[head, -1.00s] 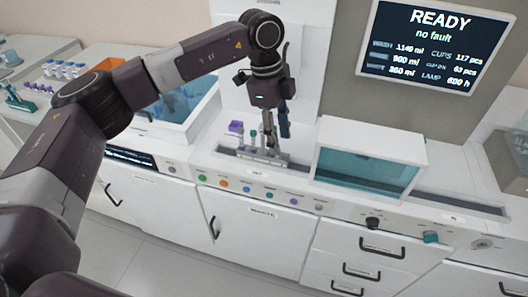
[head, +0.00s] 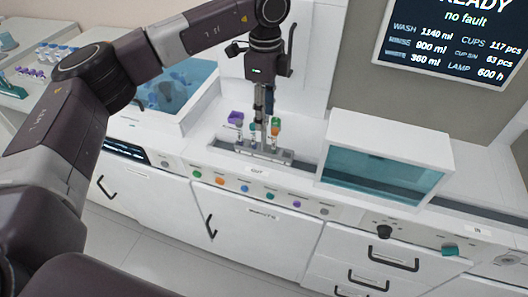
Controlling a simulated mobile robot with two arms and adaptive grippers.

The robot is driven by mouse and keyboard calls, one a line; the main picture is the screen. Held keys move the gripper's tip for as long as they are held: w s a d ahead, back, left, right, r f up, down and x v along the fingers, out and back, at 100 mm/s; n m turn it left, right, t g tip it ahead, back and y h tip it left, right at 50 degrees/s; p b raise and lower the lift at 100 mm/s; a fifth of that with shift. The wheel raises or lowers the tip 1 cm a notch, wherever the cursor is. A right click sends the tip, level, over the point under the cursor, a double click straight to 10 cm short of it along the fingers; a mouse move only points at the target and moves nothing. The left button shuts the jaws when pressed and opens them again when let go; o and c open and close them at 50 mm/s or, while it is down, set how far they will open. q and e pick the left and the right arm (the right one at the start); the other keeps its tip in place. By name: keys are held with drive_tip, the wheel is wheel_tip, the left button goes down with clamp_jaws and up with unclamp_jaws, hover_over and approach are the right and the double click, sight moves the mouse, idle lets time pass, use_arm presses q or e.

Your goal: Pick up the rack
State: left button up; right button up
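The rack (head: 247,150) is a small grey holder in the slot of the white machine's top, marked by a label below it. It holds upright tubes with purple (head: 236,117), teal and orange-green (head: 275,123) caps. My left gripper (head: 263,123) points down over the rack, with its fingers among the tubes. The fingers look close together from this angle. Their tips are partly hidden by the tubes, so contact with the rack is unclear. My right gripper is not in view.
A clear teal-windowed cover (head: 383,176) stands on the machine just right of the rack. A wall screen (head: 455,40) reads READY, no fault. Colored buttons and drawers line the front.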

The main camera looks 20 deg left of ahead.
sight(264, 136)
use_arm(q)
drive_tip(key=shift+s+f, duration=0.1)
drive_tip(key=shift+f, duration=0.6)
drive_tip(key=f+p, duration=0.1)
drive_tip(key=f, duration=0.2)
drive_tip(key=f+p, duration=0.2)
drive_tip(key=f, duration=0.1)
drive_tip(key=shift+w+a, duration=0.2)
drive_tip(key=shift+f, duration=0.55)
clamp_jaws()
